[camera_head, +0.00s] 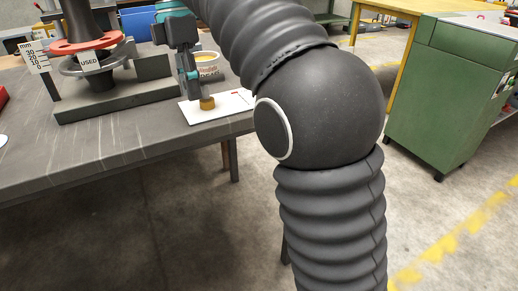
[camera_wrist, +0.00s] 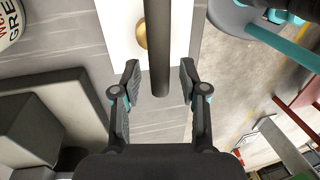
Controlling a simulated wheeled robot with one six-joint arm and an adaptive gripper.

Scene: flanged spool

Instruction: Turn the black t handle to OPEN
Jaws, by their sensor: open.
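The black t handle (camera_wrist: 158,45) shows in the wrist view as a long dark bar running from the top edge down between my fingers. A round brass part (camera_wrist: 140,34) shows just left of the bar, over a white plate (camera_wrist: 182,30). In the head view the brass part (camera_head: 207,103) stands on the white plate (camera_head: 230,105) at the table edge; the handle is hard to separate from my gripper there. My gripper (camera_wrist: 160,66) is open, with a finger on each side of the bar and gaps visible. In the head view my gripper (camera_head: 193,85) is above the plate. No OPEN mark is readable.
A flanged spool (camera_head: 92,62) with a red ring and a "USED" label stands left on a dark base (camera_head: 125,100). A labelled cup (camera_head: 207,65) stands behind the plate. A green cabinet (camera_head: 440,110) stands right, beyond open floor.

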